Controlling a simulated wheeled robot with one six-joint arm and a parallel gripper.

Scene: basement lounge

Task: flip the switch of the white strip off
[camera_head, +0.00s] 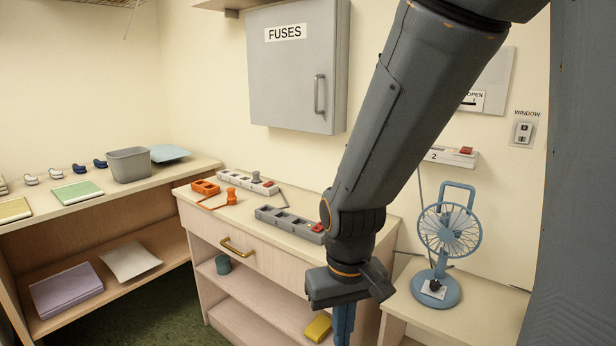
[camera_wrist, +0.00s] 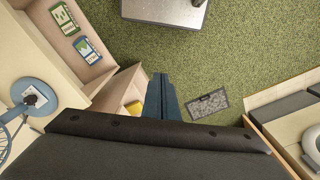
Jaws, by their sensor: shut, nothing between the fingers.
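A white power strip (camera_head: 236,180) lies at the back of the drawer cabinet's top in the head view. A grey plug (camera_head: 256,178) stands in it, and a red switch (camera_head: 269,184) is at its right end. Which way the switch is tipped is too small to tell. My gripper (camera_head: 343,325) points down in front of the cabinet, to the right of the strip and well apart from it. Its blue fingers (camera_wrist: 163,90) are shut with nothing between them in the wrist view, above the floor. The strip does not show in the wrist view.
A grey strip (camera_head: 285,219) with a red switch lies in front of the white one; an orange strip (camera_head: 205,187) is left. A pale strip (camera_head: 450,156) marked 2 is on the wall. A blue fan (camera_head: 436,285) stands right. The fuse box (camera_head: 290,75) hangs above.

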